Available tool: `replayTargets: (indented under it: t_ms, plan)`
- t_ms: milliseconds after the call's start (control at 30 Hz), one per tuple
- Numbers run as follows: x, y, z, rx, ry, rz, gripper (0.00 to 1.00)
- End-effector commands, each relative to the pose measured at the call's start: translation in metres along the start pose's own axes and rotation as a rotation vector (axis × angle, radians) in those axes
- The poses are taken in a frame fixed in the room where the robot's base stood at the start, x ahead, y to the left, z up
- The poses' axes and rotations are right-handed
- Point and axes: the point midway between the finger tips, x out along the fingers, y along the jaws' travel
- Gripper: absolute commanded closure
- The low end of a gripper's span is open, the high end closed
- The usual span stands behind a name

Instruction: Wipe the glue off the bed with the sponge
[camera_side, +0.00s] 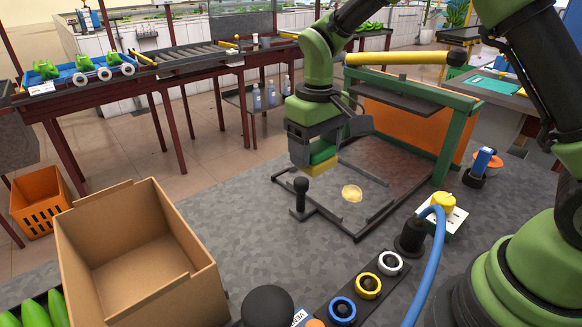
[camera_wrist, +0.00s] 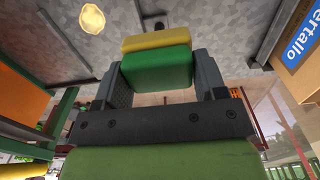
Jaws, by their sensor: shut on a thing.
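My gripper (camera_side: 310,150) is shut on the sponge (camera_side: 322,166), which is green with a yellow face. In the wrist view the sponge (camera_wrist: 157,68) sits between the two dark fingers of my gripper (camera_wrist: 160,85). The glue is a pale yellow patch (camera_side: 352,193) on the grey bed (camera_side: 385,187). The patch also shows at the upper left of the wrist view (camera_wrist: 90,20). My gripper is above the left part of the bed, up and to the left of the glue. The sponge looks clear of the glue.
A black knob-topped post (camera_side: 300,197) stands at the bed's left edge, below my gripper. A green frame with a yellow roller (camera_side: 395,58) stands behind the bed. An open cardboard box (camera_side: 135,255) is at lower left. Coloured rings (camera_side: 368,285) and a blue hose (camera_side: 435,255) are in front.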

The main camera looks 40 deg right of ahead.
Motion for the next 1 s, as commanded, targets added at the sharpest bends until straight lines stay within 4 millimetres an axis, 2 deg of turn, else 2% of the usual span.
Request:
replayTargets:
  t_ms: [33, 100, 367, 633, 1000]
  plan:
    - [0.000, 0.019, -0.002, 0.010, 0.000, 0.000, 0.54]
    - [0.000, 0.039, -0.003, 0.009, 0.000, 0.000, 0.54]
    - [0.000, 0.096, 0.000, 0.005, 0.001, 0.000, 0.54]
    - [0.047, 0.092, 0.000, -0.002, -0.005, -0.001, 0.54]
    - [0.070, 0.092, 0.000, -0.001, -0.001, -0.001, 0.54]
